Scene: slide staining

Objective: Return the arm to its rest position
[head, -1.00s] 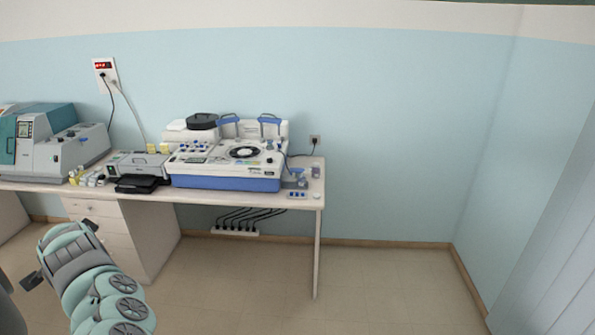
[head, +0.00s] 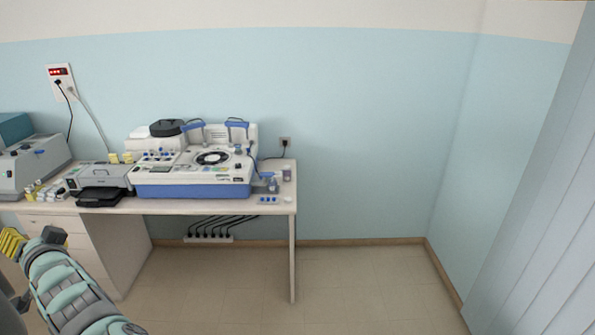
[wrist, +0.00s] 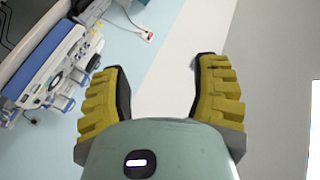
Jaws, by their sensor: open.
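My gripper (wrist: 158,85) is open and empty in the wrist view, with its two yellow ribbed fingers spread apart. In the head view my arm is folded at the lower left, in front of the bench's drawers. Yellow finger parts of my gripper (head: 12,243) show at the left edge there. The arm is apart from the bench (head: 222,208).
A blue and white staining machine (head: 195,170) stands on the bench, with a grey device (head: 100,178) beside it. Another instrument (head: 30,165) is at the far left. A power strip (head: 208,239) hangs below. The floor to the right is clear.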

